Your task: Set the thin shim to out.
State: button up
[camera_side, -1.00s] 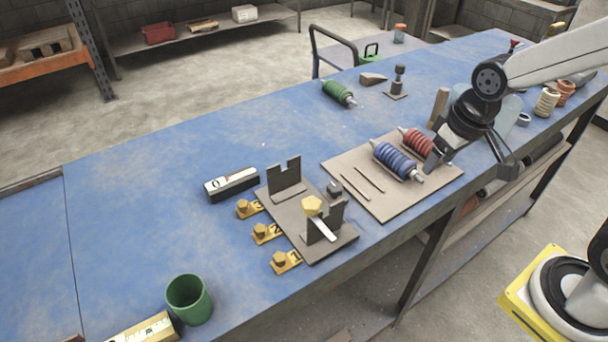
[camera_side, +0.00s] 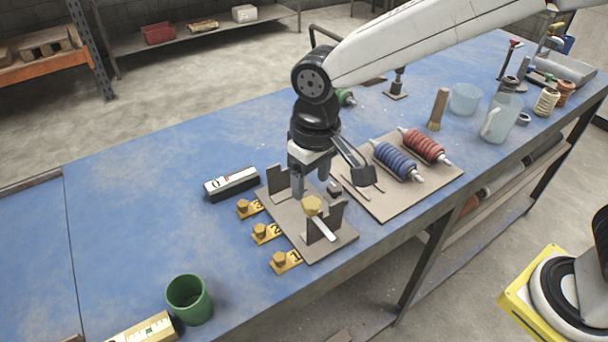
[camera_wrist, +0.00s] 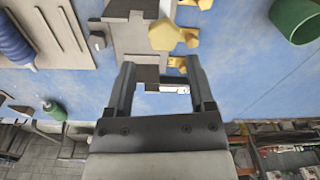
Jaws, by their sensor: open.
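Three brass numbered tabs with hexagonal knobs, 3 (camera_side: 247,208), 2 (camera_side: 265,232) and 1 (camera_side: 284,260), stick out along the left edge of a grey fixture plate (camera_side: 290,232). I cannot tell which is the thin shim. The fixture has two notched uprights, and a yellow knob with a pale lever (camera_side: 319,213) by the near one. My gripper (camera_side: 310,184) is open and empty above the plate's far part, partly hiding the far upright. In the wrist view its fingers (camera_wrist: 160,70) are spread, with the plate (camera_wrist: 128,38) and brass tabs (camera_wrist: 190,38) beyond them.
A black-and-white box (camera_side: 231,184) lies left of the fixture. A board (camera_side: 385,207) with blue (camera_side: 397,160) and red (camera_side: 423,146) coils and two thin rods lies right. A green cup (camera_side: 189,299) stands near the front. Blue bench is clear at left.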

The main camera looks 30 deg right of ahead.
send_over(279, 256)
jog(key=shift+n+g, duration=0.3)
notch_tip(279, 256, down, 5)
jog(key=shift+s+f, duration=0.1)
jog(key=shift+f, duration=0.35)
jog(key=shift+f, duration=0.15)
jog(key=shift+f, duration=3.7)
grip_shut()
